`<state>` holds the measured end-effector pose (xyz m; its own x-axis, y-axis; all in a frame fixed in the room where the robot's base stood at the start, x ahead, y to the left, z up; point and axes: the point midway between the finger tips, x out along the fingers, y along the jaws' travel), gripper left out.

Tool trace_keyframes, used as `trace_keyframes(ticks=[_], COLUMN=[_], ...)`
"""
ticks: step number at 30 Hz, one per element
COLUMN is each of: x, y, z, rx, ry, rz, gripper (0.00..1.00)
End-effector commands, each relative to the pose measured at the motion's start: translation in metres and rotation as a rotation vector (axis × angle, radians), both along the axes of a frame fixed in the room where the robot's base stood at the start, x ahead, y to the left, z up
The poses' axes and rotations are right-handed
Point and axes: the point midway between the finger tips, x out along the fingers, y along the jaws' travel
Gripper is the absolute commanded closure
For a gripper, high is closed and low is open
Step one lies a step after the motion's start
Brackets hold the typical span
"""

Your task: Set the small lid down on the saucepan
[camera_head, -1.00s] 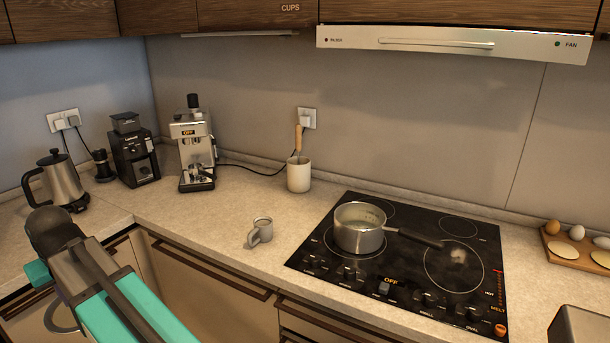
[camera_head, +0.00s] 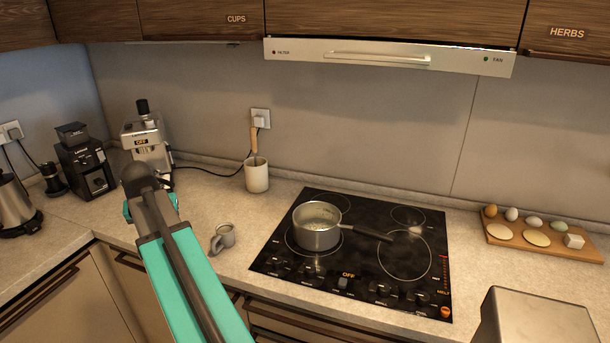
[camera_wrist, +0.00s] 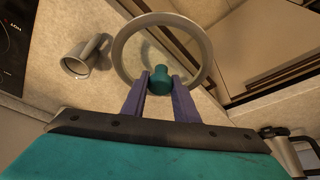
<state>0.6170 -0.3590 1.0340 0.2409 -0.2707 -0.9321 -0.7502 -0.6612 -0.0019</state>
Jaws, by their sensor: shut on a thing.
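In the wrist view, my gripper (camera_wrist: 161,84) is shut on the teal knob of the small lid (camera_wrist: 204,50), which has a grey metal rim and a see-through middle. The lid is held above the counter, near the mug in that view and apart from the saucepan. In the head view my arm covers the gripper and lid.
A utensil crock (camera_head: 257,177) stands behind. A wooden board with eggs (camera_head: 545,243) and a metal box (camera_head: 535,318) are at right. The range hood (camera_head: 390,57) hangs above.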

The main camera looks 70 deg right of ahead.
Motion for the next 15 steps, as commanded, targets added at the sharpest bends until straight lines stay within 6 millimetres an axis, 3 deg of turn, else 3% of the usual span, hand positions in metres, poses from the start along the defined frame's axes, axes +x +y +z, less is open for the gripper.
trace_keyframes(ticks=[3,15], x=[-0.024,-0.115], y=[-0.039,-0.149], z=[0.012,0.036], rx=[-0.001,-0.004], ry=[0.001,0.001], rz=[-0.095,-0.403], gripper=[1.0,1.0])
